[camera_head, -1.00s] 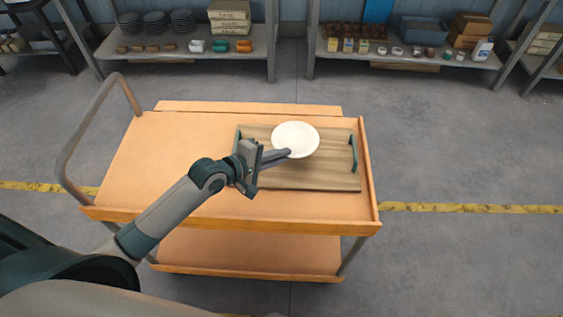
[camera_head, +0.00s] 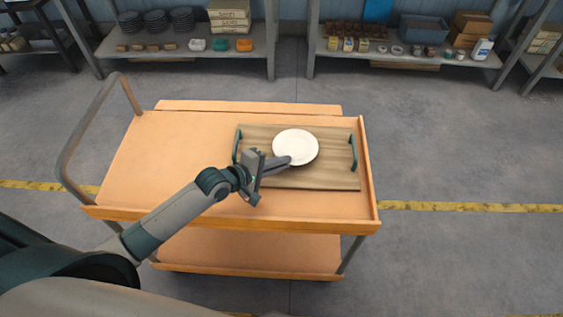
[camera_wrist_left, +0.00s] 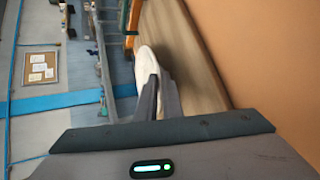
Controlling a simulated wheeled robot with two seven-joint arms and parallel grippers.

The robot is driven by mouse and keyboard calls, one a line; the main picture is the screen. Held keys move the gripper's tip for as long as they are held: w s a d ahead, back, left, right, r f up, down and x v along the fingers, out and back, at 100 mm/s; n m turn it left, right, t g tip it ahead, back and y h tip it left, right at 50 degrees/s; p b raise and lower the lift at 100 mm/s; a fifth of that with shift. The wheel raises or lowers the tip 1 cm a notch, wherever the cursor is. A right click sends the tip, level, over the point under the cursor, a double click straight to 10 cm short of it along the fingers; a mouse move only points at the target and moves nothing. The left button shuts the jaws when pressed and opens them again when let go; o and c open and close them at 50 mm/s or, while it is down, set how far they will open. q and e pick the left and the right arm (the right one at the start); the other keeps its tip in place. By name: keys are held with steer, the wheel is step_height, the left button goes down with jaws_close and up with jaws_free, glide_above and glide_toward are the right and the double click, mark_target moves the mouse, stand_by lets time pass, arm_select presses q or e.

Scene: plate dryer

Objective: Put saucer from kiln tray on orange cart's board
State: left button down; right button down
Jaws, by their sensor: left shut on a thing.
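A white saucer (camera_head: 296,146) is over the wooden board (camera_head: 325,178) on the orange cart (camera_head: 160,160). My left gripper (camera_head: 284,162) is shut on the saucer's near-left rim. In the left wrist view the saucer (camera_wrist_left: 147,66) shows edge-on between the fingers (camera_wrist_left: 158,95), with the board (camera_wrist_left: 185,50) beside it. Whether the saucer touches the board or hovers just above it, I cannot tell. The board has a green handle at each end. My right gripper is not in view, and neither is the kiln tray.
The cart has a raised right edge (camera_head: 369,170) and a grey push handle (camera_head: 90,125) at the left. Its top left of the board is bare. Shelves (camera_head: 190,50) with dark plates, boxes and small items stand at the back. The grey floor on the right is clear.

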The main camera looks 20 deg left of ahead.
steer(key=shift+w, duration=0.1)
arm_select(q)
steer(key=c, duration=2.2)
jaws_free()
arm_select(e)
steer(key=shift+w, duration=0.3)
arm_select(q)
steer(key=shift+s, duration=0.1)
